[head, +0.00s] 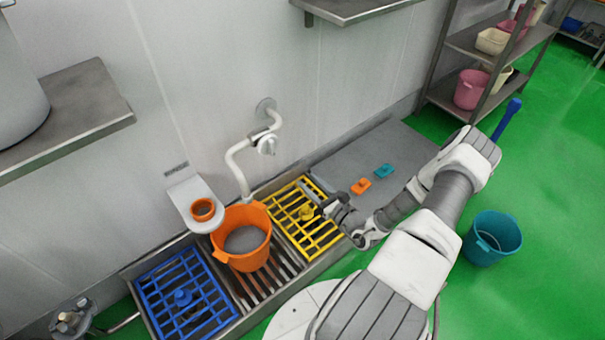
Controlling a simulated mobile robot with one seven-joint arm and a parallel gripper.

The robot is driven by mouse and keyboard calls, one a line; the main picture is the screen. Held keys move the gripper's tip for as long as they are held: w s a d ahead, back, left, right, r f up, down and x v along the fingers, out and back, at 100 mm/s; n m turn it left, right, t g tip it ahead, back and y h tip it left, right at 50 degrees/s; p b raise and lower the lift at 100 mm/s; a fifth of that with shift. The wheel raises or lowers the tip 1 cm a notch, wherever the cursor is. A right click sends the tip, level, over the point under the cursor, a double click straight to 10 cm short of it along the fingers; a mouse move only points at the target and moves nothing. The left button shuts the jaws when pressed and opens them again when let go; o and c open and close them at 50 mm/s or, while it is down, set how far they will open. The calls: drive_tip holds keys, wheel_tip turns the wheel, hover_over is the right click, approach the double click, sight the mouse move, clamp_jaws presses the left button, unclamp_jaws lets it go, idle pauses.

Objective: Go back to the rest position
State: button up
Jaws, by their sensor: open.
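My gripper (325,205) is at the end of my arm, over the right part of the sink bench, by the yellow grid (308,232). It is open, and I see nothing between its fingers. The yellow grid lies in the trough with a yellow knob near its middle. My arm comes from the bottom right and hides part of the grey bench top.
An orange bucket (243,239) stands on the slats, left of the yellow grid. A blue grid (182,297) lies further left. Orange (361,186) and teal (385,171) pieces lie on the bench. A teal bucket (491,238) stands on the green floor, right of my arm.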

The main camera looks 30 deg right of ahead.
drive_tip(key=shift+s, duration=0.15)
idle(0.4)
drive_tip(key=a+r+n+g+y, duration=0.8)
drive_tip(key=a+r+n+y, duration=0.3)
drive_tip(key=r+n, duration=0.35)
drive_tip(key=s+a+r+n+g+h, duration=0.8)
drive_tip(key=s+a+r+n+g, duration=0.3)
drive_tip(key=r+n, duration=0.4)
drive_tip(key=s+d+r+n+t+h, duration=0.5)
drive_tip(key=s+r+t+h, duration=0.15)
drive_tip(key=s+r, duration=0.35)
wheel_tip(320, 180, up, 17)
drive_tip(key=p, duration=1.6)
drive_tip(key=shift+w+a+f+p, duration=0.15)
drive_tip(key=shift+f+p, duration=0.05)
drive_tip(key=shift+p, duration=0.15)
